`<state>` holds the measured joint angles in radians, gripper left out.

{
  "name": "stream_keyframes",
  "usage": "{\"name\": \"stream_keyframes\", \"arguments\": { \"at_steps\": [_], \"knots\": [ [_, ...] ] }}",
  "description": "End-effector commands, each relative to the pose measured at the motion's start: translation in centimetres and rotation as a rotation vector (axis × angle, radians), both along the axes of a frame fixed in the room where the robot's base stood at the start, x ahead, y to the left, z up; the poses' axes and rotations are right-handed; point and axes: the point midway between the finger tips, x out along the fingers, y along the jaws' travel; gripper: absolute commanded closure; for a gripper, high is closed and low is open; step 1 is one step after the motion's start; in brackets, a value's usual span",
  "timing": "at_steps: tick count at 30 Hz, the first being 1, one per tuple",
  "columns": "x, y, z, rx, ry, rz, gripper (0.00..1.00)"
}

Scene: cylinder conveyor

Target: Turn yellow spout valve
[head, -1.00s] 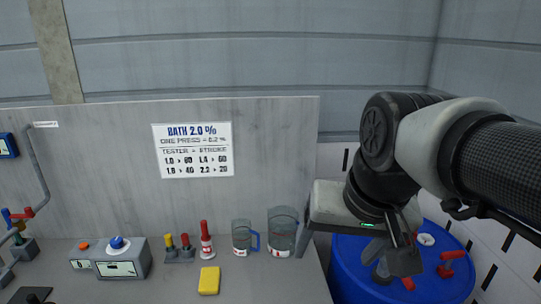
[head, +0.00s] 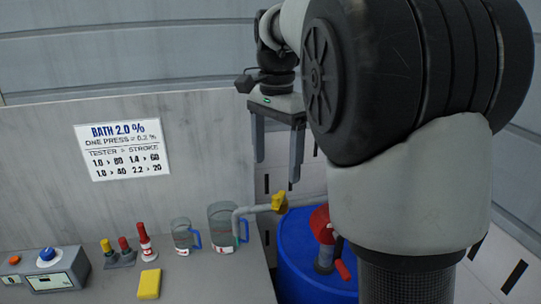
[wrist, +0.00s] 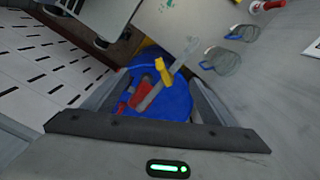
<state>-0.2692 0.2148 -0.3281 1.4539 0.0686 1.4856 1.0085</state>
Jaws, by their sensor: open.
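The yellow spout valve (head: 279,201) sits on a grey spout pipe (head: 253,209) that bends down at the larger clear jug (head: 223,228). The valve also shows in the wrist view (wrist: 164,72), above the blue drum, between the finger lines. My gripper (head: 277,173) is open and empty, pointing down, with its fingertips a little above the valve and apart from it. In the wrist view the fingers (wrist: 155,95) stand wide on either side of the drum. My arm hides part of the drum's right side.
A blue drum (head: 292,262) with a red pump head (head: 321,224) stands right of the bench. A sign hangs behind.

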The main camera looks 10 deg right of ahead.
Motion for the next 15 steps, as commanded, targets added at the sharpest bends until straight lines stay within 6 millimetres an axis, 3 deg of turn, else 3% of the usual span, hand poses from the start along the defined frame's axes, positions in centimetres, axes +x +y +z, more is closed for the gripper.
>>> {"name": "stream_keyframes", "arguments": {
  "at_steps": [15],
  "knots": [
    [-0.1, 0.0, -6.2, 0.0, -0.001, 0.002, 0.22]
  ]
}}
